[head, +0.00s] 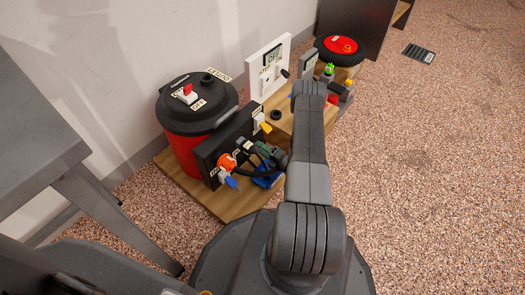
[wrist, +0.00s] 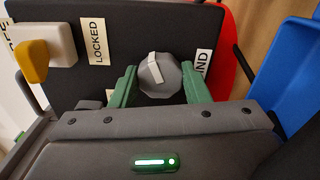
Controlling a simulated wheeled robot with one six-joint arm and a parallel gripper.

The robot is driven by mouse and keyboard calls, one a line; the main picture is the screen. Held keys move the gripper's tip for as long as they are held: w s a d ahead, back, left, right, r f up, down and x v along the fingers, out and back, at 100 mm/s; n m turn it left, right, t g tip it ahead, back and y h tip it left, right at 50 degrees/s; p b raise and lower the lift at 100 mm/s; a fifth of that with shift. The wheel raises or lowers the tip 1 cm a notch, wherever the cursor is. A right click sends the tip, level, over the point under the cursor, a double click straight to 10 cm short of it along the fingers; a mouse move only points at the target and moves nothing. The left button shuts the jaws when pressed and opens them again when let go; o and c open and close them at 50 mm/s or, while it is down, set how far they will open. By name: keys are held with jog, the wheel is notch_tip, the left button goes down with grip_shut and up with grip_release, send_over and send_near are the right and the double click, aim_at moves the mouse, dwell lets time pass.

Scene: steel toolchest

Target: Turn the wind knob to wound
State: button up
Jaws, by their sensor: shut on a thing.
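The wind knob (wrist: 160,76) is a grey faceted knob with a white pointer bar, on a dark panel (wrist: 150,20) in the wrist view. The pointer stands nearly upright in the picture, its top leaning slightly left. A label ending in "IND" (wrist: 203,62) shows at the knob's right, partly cut off by a finger. Another label at the lower left is mostly hidden. My gripper (wrist: 157,86) is shut on the knob, with one green finger on each side. In the head view the panel (head: 208,157) stands on a wooden board, and my arm hides part of this area.
A yellow handle on a white block (wrist: 40,52) sits left of a "LOCKED" label (wrist: 97,43). A blue part (wrist: 296,75) is close at the right. A red drum (head: 183,152), a white display board (head: 268,68) and a red-topped wheel (head: 341,48) stand nearby. Open floor lies right.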

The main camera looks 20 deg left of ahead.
jog(key=m, duration=0.7)
jog(key=m+b, duration=0.1)
jog(key=m, duration=1.3)
jog(key=shift+s+a+f, duration=0.1)
jog(key=shift+s+f, duration=0.05)
jog(key=shift+f, duration=0.1)
jog(key=m, duration=0.5)
jog(key=shift+s, duration=0.1)
jog(key=m, duration=1)
jog(key=shift+s+r, duration=0.1)
jog(key=shift+r, duration=0.05)
jog(key=m, duration=0.4)
jog(key=shift+r+m, duration=0.1)
jog(key=shift+m, duration=0.2)
